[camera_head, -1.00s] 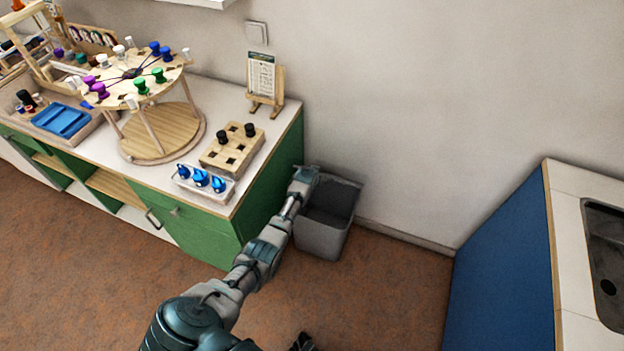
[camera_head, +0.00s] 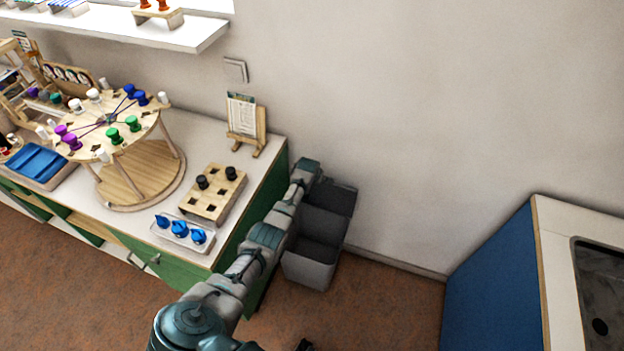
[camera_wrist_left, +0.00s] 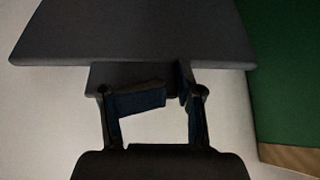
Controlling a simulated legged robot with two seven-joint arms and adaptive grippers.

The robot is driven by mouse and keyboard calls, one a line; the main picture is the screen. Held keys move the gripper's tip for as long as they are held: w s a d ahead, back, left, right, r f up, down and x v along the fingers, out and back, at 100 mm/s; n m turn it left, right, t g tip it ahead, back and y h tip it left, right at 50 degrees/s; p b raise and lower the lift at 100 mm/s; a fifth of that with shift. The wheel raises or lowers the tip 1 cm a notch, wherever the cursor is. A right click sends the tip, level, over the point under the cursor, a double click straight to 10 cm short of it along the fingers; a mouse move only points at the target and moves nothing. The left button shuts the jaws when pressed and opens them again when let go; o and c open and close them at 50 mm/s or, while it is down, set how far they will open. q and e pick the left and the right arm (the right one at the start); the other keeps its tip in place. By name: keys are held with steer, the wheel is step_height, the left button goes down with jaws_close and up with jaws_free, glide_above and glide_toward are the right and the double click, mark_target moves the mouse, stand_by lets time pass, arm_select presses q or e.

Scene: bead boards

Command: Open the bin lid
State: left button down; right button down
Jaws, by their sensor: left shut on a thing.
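The grey bin (camera_head: 307,270) stands on the floor between the green cabinet's end and the wall. Its mouth is uncovered, and the dark lid (camera_head: 336,197) is raised at the back, towards the wall. My left gripper (camera_head: 311,164) is at the lid's upper left edge, mostly hidden by my own wrist in the head view. In the left wrist view the gripper (camera_wrist_left: 166,92) is shut on a part at the lid's edge; the lid's dark panel (camera_wrist_left: 130,35) spreads beyond the fingers.
The green cabinet (camera_head: 180,262) stands close on the left of my left arm. Its top carries a peg block (camera_head: 212,192), a tray of blue pieces and a round stand. A blue cabinet (camera_head: 487,285) with a sink stands right. Floor between is clear.

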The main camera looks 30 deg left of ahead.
arm_select(q)
steer(key=d, duration=0.1)
steer(key=w+d, duration=0.1)
steer(key=shift+w+d+h, duration=0.1)
steer(key=shift+d+h, duration=0.2)
steer(key=shift+d, duration=0.05)
arm_select(e)
steer(key=shift+w+f, duration=0.25)
arm_select(q)
steer(key=c, duration=1.1)
jaws_free()
steer(key=shift+f, duration=0.1)
steer(key=o, duration=0.9)
steer(key=shift+w+d+f, duration=0.1)
steer(key=shift+w+d, duration=0.15)
steer(key=shift+d, duration=0.05)
steer(key=shift+c, duration=0.2)
steer(key=shift+o, duration=1.2)
steer(key=shift+d, duration=0.1)
steer(key=shift+r, duration=0.2)
steer(key=shift+s+r, duration=0.1)
steer(key=shift+r, duration=0.05)
steer(key=a+v, duration=0.1)
steer(key=v, duration=1)
steer(key=shift+s+a, duration=0.2)
steer(key=shift+s, duration=0.05)
arm_select(e)
steer(key=shift+a, duration=0.1)
